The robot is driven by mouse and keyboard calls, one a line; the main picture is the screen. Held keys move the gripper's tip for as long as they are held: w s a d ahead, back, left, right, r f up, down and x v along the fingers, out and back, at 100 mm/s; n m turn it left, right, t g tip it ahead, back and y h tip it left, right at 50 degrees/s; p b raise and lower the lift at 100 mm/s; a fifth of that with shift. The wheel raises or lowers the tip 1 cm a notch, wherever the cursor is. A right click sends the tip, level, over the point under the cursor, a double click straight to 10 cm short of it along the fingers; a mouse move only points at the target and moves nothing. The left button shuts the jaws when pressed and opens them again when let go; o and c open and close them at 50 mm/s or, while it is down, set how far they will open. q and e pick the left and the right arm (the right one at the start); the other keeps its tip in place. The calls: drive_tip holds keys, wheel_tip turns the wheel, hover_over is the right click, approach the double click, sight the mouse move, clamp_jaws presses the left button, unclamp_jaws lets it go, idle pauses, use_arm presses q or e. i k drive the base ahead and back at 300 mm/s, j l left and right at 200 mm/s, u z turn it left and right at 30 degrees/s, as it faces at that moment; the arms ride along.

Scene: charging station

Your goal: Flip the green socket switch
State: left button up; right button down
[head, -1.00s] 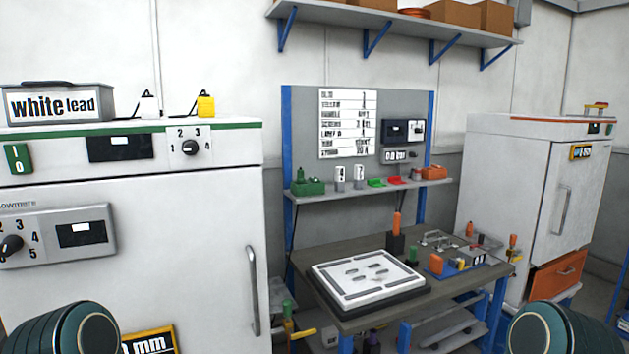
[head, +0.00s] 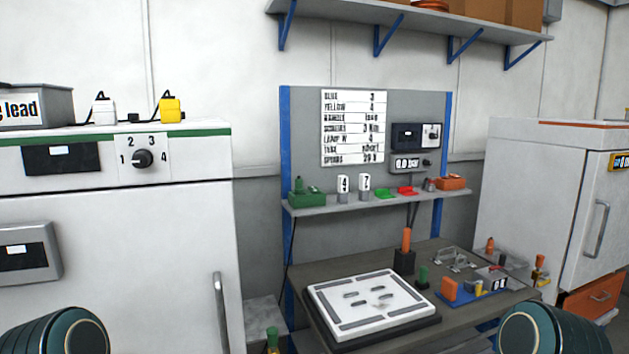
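No switch that I can clearly tell as the green socket switch shows now. The white cabinet (head: 110,255) on the left has a green stripe (head: 190,133) along its top edge, a numbered dial (head: 143,159) and a dark display (head: 62,158). Only dark teal rounded parts of my arms show at the bottom left and bottom right. Both grippers are out of view.
A workbench (head: 300,272) stands ahead with a white plate (head: 370,303), an orange-handled tool (head: 406,243) and small parts. A second white cabinet (head: 530,190) stands at right. White and yellow plugs (head: 171,109) sit on the left cabinet. An upper shelf (head: 400,15) hangs overhead.

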sight(313, 190)
drive_tip(key=i+l+u, duration=0.1)
drive_tip(key=i+l, duration=0.15)
drive_tip(key=i+l+u, duration=0.1)
drive_tip(key=l, duration=0.3)
drive_tip(key=i+l+u, duration=0.1)
drive_tip(key=i+l, duration=0.2)
drive_tip(key=i+l+u, duration=0.1)
drive_tip(key=l, duration=0.35)
drive_tip(key=i+l+u, duration=0.1)
drive_tip(key=i+l, duration=0.2)
drive_tip(key=i+l+u, duration=0.1)
drive_tip(key=l, duration=0.35)
drive_tip(key=i, duration=0.05)
